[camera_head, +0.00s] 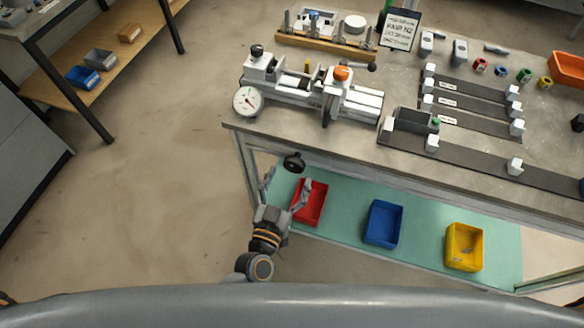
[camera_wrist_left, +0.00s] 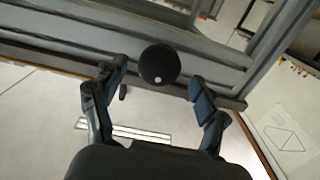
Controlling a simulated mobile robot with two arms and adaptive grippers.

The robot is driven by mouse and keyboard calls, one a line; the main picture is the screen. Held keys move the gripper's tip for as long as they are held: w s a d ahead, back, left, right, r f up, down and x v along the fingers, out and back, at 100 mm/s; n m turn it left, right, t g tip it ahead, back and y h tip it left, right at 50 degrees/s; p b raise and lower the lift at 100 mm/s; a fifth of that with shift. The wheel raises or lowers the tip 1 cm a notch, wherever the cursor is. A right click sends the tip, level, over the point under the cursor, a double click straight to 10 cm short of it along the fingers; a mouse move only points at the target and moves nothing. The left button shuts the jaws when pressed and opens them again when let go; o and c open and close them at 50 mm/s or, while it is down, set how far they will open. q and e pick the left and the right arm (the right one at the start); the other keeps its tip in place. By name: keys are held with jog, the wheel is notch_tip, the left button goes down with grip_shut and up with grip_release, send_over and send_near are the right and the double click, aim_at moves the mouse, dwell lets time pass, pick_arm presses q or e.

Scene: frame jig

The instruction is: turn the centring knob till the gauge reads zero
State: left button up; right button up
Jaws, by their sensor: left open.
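A black round knob (camera_head: 293,162) sits at the front of the bench, just below the top's edge. It also shows in the left wrist view (camera_wrist_left: 160,66), with a white dot on its face. My left gripper (camera_head: 287,180) is open just in front of the knob. In the left wrist view the fingers (camera_wrist_left: 157,80) stand on either side of the knob, with gaps to both. The white round gauge (camera_head: 247,100) is at the left end of the jig; its reading is too small to tell. My right gripper is not in view.
The grey jig (camera_head: 353,104) with an orange knob (camera_head: 341,73) stands on the bench top. Red (camera_head: 311,203), blue (camera_head: 383,223) and yellow (camera_head: 464,247) bins sit on the lower shelf. Open floor lies left of the bench.

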pick_arm(q)
jog(key=shift+x, duration=1.45)
jog(key=shift+s, duration=0.1)
jog(key=shift+c, duration=0.4)
jog(key=c, duration=1)
jog(key=shift+c, duration=0.2)
